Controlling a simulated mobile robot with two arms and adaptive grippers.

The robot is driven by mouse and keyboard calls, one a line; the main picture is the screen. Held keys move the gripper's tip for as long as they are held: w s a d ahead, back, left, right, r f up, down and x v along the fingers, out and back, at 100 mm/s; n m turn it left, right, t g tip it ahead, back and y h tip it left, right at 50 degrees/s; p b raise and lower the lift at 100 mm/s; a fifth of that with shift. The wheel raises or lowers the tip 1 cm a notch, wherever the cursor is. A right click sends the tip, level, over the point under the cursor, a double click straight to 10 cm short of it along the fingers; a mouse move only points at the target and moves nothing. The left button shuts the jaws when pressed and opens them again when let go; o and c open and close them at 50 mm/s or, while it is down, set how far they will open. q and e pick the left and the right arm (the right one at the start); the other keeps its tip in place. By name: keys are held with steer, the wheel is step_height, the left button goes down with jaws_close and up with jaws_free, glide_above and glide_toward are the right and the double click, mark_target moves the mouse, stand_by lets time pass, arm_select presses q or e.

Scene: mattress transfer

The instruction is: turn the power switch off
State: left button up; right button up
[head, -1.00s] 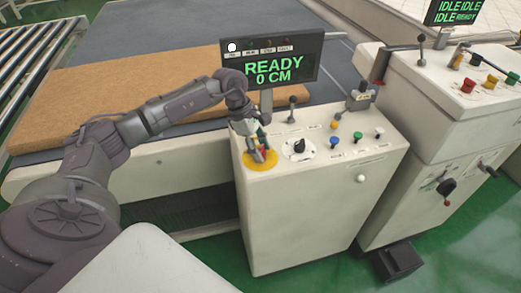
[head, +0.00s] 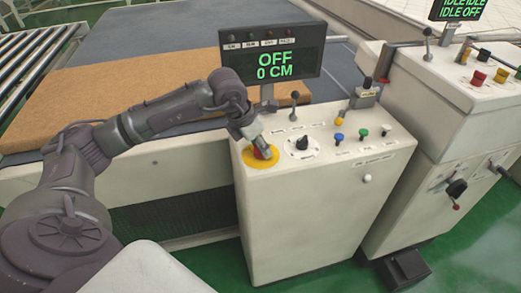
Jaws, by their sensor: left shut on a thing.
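The power switch is a red knob (head: 259,154) on a round yellow plate (head: 249,162) at the left of the near control cabinet's top. My left gripper (head: 261,148) reaches down onto it and is shut on the red knob, hiding much of it. The display screen (head: 272,65) above the cabinet reads "OFF" and "0 CM" in green. The small lamps along its top edge look dark. My right gripper is not in view.
The cabinet top (head: 320,165) also holds a black dial (head: 302,143), a small lever (head: 294,105) and several coloured buttons. A second cabinet (head: 430,90) with its own levers and buttons stands right. A brown mattress (head: 130,70) lies on the bed at left.

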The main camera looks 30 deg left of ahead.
arm_select(q)
steer(key=n+y+b, duration=0.1)
steer(key=n+b, duration=0.1)
steer(key=n, duration=0.2)
steer(key=shift+f, duration=0.1)
steer(key=shift+n+y+b, duration=0.55)
steer(key=shift+n+y, duration=0.05)
steer(key=shift+n, duration=0.2)
steer(key=o, duration=1.2)
steer(key=shift+c, duration=0.2)
steer(key=v, duration=1.2)
steer(key=shift+s, duration=0.2)
